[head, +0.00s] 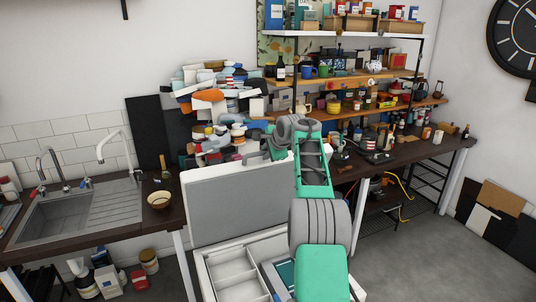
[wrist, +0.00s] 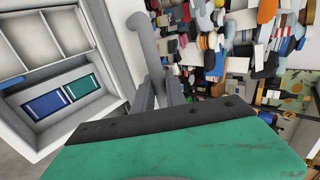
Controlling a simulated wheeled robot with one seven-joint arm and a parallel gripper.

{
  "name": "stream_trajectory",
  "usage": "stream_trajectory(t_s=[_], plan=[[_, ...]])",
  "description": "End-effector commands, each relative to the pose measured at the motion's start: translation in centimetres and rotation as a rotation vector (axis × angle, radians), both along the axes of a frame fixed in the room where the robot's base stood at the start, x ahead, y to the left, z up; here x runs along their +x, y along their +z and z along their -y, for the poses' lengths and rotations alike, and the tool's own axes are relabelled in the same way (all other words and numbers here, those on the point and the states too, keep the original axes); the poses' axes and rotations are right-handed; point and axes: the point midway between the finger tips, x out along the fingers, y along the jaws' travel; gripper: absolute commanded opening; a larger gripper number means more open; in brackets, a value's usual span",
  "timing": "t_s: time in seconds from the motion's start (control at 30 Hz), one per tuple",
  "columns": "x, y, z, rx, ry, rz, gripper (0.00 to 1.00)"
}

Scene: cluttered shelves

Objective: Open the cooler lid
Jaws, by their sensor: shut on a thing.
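The cooler (head: 205,281) is a white box low in the head view, with pale inner compartments showing. Its lid (head: 240,203) is raised and stands nearly upright behind the opening, grey inner face toward the head camera. My gripper (head: 264,154) is at the lid's top edge, partly hidden by my green and grey arm. The open cooler (wrist: 108,62) is at left there, with a blue pack (wrist: 46,106) and a green pack (wrist: 83,87) inside.
A big pile of mixed items (head: 212,100) rises behind the lid. A sink counter (head: 95,215) with a bowl (head: 159,200) stands at left, close to the lid. Loaded shelves (head: 345,77) and a dark worktop (head: 405,152) are at right. Floor is clear at the lower right.

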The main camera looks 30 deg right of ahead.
Motion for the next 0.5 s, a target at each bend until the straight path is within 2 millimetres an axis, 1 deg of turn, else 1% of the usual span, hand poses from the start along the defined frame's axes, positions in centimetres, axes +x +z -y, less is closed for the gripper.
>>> stream_trajectory(t_s=[0.03, 0.1, 0.13, 0.3, 0.37, 0.5], plan=[[0.09, -0.22, -0.32, 0.001, 0.007, -0.003, 0.0], [0.07, -0.22, -0.27, 0.002, 0.006, -0.003, 0.0], [0.05, -0.23, -0.26, 0.001, 0.006, -0.003, 0.19], [-0.09, -0.15, 0.12, 0.001, -0.001, -0.002, 0.33], [-0.15, -0.11, 0.24, 0.001, -0.002, -0.002, 0.37], [-0.17, -0.09, 0.32, 0.001, -0.003, -0.001, 0.38]])
